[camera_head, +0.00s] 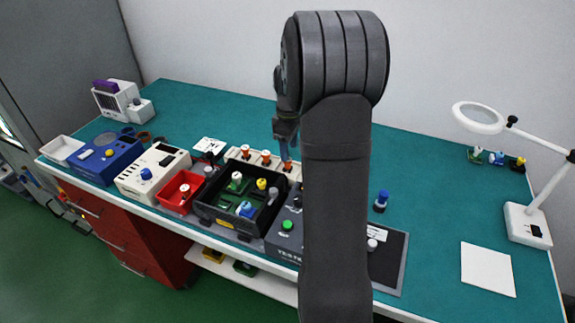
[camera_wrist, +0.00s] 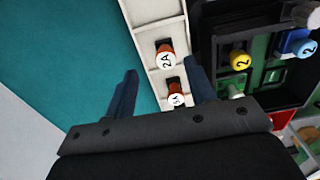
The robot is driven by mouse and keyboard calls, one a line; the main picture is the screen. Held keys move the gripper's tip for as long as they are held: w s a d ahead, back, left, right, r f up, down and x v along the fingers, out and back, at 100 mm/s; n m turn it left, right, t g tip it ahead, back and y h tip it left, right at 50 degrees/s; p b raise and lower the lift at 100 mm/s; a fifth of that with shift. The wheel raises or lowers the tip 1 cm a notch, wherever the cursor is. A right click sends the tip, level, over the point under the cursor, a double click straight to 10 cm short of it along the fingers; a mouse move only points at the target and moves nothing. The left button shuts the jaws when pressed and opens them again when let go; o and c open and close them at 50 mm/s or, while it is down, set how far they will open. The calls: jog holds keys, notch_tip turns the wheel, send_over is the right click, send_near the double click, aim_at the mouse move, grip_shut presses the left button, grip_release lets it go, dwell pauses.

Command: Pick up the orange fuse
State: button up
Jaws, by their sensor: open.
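Orange-bodied fuses with white caps stand in a white slotted rack (camera_wrist: 145,38). In the wrist view one fuse (camera_wrist: 166,58) is marked 2A, and another fuse (camera_wrist: 174,93) has a cap that seems to read 5A. In the head view orange fuses show at the left (camera_head: 245,151), in the middle (camera_head: 266,157) and at the right (camera_head: 288,165) of the rack. My gripper (camera_wrist: 162,68) is open and empty above the rack's end, its fingers on either side of the fuse row. It also shows in the head view (camera_head: 286,150), partly hidden by my arm.
A black bin (camera_head: 210,218) with green, yellow and blue parts stands in front of the rack. A red bin (camera_head: 171,196) and a tester (camera_head: 283,240) flank it. A blue-capped part (camera_head: 381,201) stands right of my arm. The green bench (camera_head: 435,180) is largely clear there.

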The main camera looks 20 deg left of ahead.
aim_at(288, 165)
jog(key=f, duration=0.5)
jog(key=shift+s+f, duration=0.1)
jog(key=shift+s, duration=0.25)
jog(key=shift+c, duration=0.2)
jog(key=c, duration=1)
